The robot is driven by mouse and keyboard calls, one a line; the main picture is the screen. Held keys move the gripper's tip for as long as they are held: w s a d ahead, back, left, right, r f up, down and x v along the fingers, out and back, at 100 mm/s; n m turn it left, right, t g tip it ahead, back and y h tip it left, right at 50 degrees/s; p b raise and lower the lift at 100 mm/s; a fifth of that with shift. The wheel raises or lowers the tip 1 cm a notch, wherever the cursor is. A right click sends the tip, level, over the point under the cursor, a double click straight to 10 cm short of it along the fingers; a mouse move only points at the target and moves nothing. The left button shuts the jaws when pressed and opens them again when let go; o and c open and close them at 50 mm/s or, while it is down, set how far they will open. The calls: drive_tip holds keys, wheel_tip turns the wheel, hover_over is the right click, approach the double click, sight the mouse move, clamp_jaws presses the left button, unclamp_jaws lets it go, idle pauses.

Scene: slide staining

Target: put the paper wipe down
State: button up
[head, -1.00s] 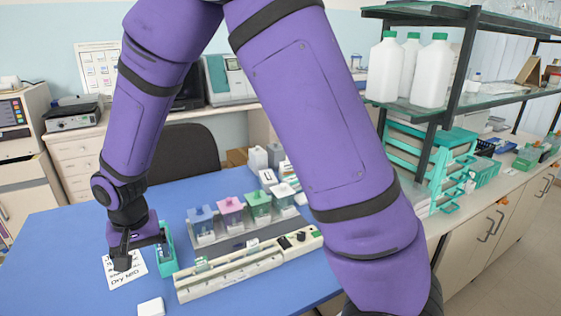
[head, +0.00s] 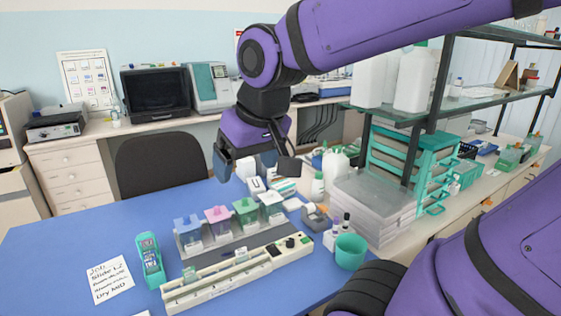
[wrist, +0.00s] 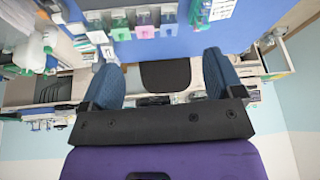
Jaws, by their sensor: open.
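I cannot make out the paper wipe for certain. A sliver of a small flat white thing (head: 143,313) shows at the bottom edge of the head view, on the blue table; it may be the wipe, but most of it is cut off. My gripper (head: 256,168) is open above the back of the table, behind the staining jars and well away from that white thing. In the wrist view my gripper (wrist: 159,58) has its two blue fingers wide apart with nothing held between them.
Staining jars with blue (head: 187,226), pink (head: 217,216) and green (head: 246,208) lids stand mid-table. A long cream device (head: 237,274), a teal slide holder (head: 150,260), a handwritten note (head: 110,279) and a teal cup (head: 350,251) are nearby. The table's left part is clear.

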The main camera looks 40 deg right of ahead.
drive_tip(key=s+d+r, duration=0.1)
drive_tip(key=s+d, duration=0.1)
drive_tip(key=s, duration=0.3)
drive_tip(key=shift+s+t, duration=0.35)
drive_tip(key=shift+t, duration=0.05)
drive_tip(key=shift+o, duration=0.7)
drive_tip(key=shift+w, duration=0.1)
